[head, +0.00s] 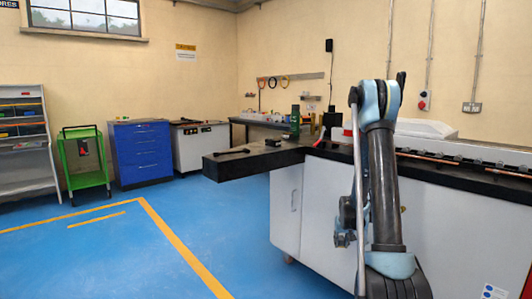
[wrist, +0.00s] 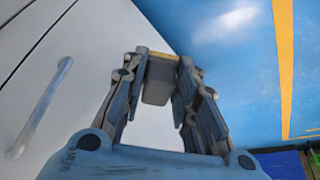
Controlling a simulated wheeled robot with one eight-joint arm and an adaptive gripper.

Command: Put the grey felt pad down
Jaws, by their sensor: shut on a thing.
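My gripper (wrist: 164,62) is shut on the grey felt pad (wrist: 157,82), which sits between the two fingers in the wrist view. The pad is a small grey piece with a thin yellowish edge at its far end. In the head view my gripper (head: 344,232) hangs low in front of the white bench cabinet, below the dark worktop. The pad cannot be made out there.
The black worktop (head: 238,166) juts left with a dark tool (head: 232,151) on it. Below is the white cabinet (head: 285,205) with a handle (wrist: 40,108). Blue floor (head: 120,265) with yellow lines is clear to the left. A green cart (head: 85,178) and blue drawers (head: 141,173) stand behind.

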